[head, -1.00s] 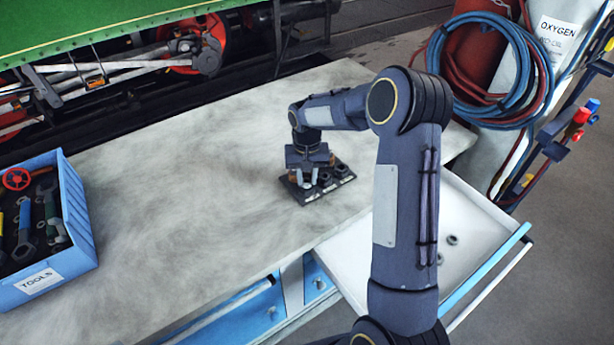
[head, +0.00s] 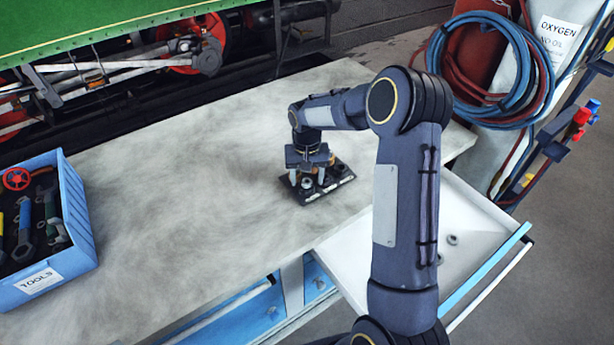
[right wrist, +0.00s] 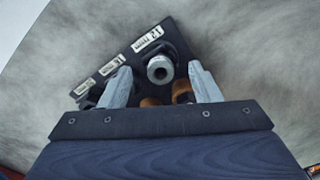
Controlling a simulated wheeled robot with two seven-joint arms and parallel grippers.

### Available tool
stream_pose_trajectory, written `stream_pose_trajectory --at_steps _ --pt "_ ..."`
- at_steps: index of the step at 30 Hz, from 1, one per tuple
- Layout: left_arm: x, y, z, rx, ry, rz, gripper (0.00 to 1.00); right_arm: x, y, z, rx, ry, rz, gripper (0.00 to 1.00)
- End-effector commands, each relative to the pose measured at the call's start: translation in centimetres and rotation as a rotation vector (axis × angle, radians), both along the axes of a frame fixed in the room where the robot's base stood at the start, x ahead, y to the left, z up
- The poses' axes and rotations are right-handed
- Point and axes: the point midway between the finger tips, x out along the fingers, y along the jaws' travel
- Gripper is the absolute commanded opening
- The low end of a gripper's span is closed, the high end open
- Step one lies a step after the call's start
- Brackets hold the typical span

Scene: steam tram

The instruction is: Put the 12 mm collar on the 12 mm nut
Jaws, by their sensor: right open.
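The 12 mm collar (right wrist: 160,69) appears as a pale grey hollow cylinder, upright, beside the "12 mm" label on a black board (right wrist: 115,62). A dark nut-like piece (right wrist: 179,46) shows partly behind it; I cannot tell whether the collar sits on this piece or beside it. My right gripper (right wrist: 160,72) is open, with one finger on each side of the collar and gaps visible. In the head view, my right gripper (head: 307,180) points down over the board (head: 316,197), with the small grey collar (head: 307,184) between its fingers. My left gripper is not in view.
Brown cylindrical pieces (right wrist: 183,90) stand on the board close to the fingers. An open drawer (head: 405,275) holds small dark rings (head: 453,240). A blue tool box (head: 78,215) stands at the left. The bench top (head: 190,190) between is clear.

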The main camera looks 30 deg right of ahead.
Motion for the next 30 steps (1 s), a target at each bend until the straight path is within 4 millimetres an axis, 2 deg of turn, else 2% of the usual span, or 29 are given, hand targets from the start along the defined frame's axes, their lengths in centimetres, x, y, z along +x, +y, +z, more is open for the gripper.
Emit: stream_pose_trajectory --at_steps 30 --pt "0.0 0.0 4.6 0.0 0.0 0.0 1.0 0.0 0.0 6.9 0.0 -0.001 0.0 0.57"
